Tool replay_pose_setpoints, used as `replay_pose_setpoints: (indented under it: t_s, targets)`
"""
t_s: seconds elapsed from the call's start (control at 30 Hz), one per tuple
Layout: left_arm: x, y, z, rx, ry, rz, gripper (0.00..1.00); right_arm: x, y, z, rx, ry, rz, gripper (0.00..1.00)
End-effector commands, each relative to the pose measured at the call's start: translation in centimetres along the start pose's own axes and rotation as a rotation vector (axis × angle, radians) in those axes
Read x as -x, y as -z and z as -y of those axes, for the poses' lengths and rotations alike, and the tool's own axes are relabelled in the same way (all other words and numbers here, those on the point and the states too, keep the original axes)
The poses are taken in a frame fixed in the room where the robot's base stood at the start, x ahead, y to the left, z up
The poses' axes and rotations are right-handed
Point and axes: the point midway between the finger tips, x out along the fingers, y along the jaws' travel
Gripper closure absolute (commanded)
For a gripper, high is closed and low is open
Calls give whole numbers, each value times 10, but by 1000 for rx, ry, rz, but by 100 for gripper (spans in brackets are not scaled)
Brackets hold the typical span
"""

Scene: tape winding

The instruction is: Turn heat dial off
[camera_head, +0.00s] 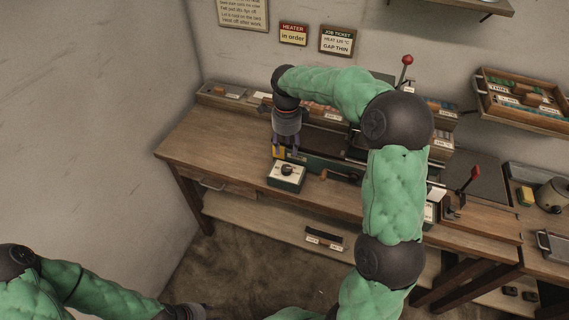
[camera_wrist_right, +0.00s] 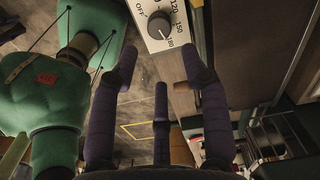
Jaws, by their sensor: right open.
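The heat dial is a dark round knob (camera_wrist_right: 160,25) on a pale control box (camera_head: 287,177) on the workbench. In the right wrist view its face shows OFF, 120, 150 and 180, and the knob's white mark points toward 180. My right gripper (camera_head: 288,153) hangs just behind and above the box in the head view. In the right wrist view its purple fingers (camera_wrist_right: 161,75) are spread and empty, with the knob beyond the tips and apart from them. My left arm is low at the left of the head view; its dark end (camera_head: 187,311) is cut by the bottom edge.
The wooden workbench (camera_head: 215,150) has a long rack of parts at its back and a red-knobbed lever (camera_head: 471,181) to the right. A sign on the wall (camera_head: 293,34) reads "HEATER in order"; the job ticket (camera_head: 337,41) reads 120 °C. The bench's left end is clear.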

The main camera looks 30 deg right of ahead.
Motion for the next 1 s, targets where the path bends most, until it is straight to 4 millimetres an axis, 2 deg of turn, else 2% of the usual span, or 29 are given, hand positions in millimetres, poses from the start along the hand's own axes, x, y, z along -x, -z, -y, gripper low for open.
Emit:
replay_pose_setpoints:
  t_s: [0.5,0.7,1.0]
  targets:
    - [-27,1,10,0,0,0,60,-86,0,-1,3,-3,0,54]
    - [-31,1,11,0,0,0,60,-102,0,-1,3,-2,0,54]
    - [-32,1,11,0,0,0,60,-104,0,-1,3,-2,1,54]
